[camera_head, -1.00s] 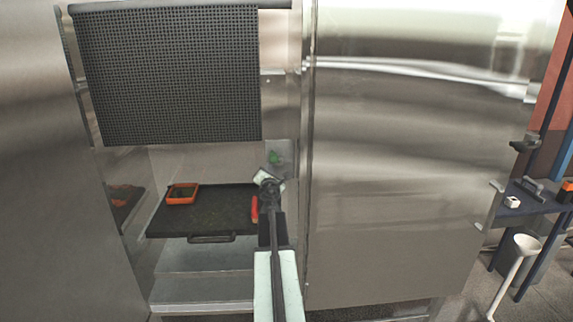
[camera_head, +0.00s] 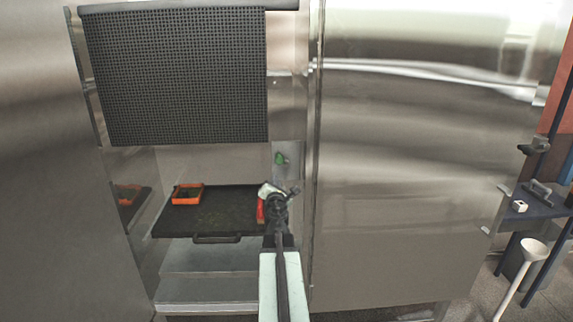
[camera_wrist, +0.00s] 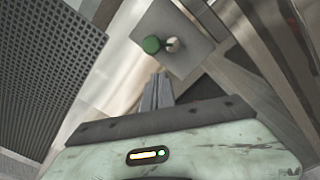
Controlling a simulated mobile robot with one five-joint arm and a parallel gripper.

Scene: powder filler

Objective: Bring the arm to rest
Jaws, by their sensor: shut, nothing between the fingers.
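My gripper (camera_head: 289,190) is at the end of my arm, in front of the right edge of the open bay in the head view. Its fingers are shut and empty in the wrist view (camera_wrist: 157,92). A green button (camera_head: 280,159) on a metal plate is just above the gripper in the head view. In the wrist view the green button (camera_wrist: 151,45) sits beside a pale round knob (camera_wrist: 173,45), beyond the fingertips and apart from them.
A black tray (camera_head: 225,222) with a front handle sits in the bay, holding an orange-rimmed box (camera_head: 187,194). A red object (camera_head: 261,211) is by its right side. A dark mesh screen (camera_head: 175,80) hangs above. A steel panel (camera_head: 410,170) stands right; a white funnel (camera_head: 533,250) is farther right.

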